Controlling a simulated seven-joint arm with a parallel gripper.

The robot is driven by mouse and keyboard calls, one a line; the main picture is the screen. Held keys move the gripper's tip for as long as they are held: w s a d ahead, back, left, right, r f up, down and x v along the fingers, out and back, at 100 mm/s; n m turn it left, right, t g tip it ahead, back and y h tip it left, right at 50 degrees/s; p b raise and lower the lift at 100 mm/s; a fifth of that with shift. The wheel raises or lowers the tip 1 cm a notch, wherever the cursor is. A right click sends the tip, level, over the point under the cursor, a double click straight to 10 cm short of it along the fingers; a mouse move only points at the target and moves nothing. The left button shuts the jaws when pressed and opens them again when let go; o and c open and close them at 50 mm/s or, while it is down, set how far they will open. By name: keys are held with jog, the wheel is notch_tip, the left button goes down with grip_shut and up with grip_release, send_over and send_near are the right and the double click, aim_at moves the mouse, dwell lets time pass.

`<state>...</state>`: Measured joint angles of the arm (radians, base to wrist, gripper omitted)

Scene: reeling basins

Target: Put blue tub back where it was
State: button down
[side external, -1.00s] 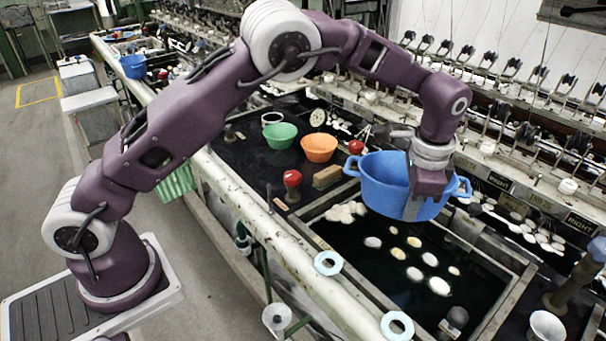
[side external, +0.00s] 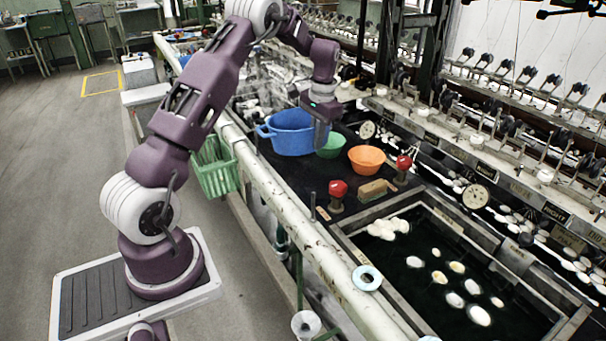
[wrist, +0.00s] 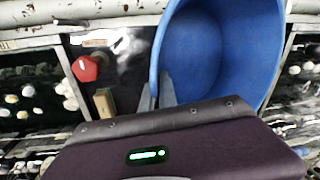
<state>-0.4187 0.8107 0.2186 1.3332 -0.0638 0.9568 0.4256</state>
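The blue tub (side external: 287,138) is upright over the black bench top, left of the green bowl (side external: 333,147). I cannot tell whether it rests on the bench or hangs just above it. My gripper (side external: 320,138) is at the tub's right side, with its fingers on the rim. In the wrist view the tub (wrist: 225,50) is large and looks empty inside. There my gripper's two fingers (wrist: 156,92) are closed at the tub's near wall, one on each side of it. The tub's far side is partly hidden in the wrist view.
An orange bowl (side external: 367,160) sits right of the green bowl. The dark water basin (side external: 430,275) with pale cocoons is at right. A green basket (side external: 216,175) hangs outside the pale rail (side external: 275,197).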

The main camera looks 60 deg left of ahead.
notch_tip(320, 180, down, 9)
jog(key=shift+f, duration=0.2)
jog(key=shift+f, duration=0.25)
jog(key=c, duration=1.7)
grip_release()
jog(key=shift+f, duration=0.1)
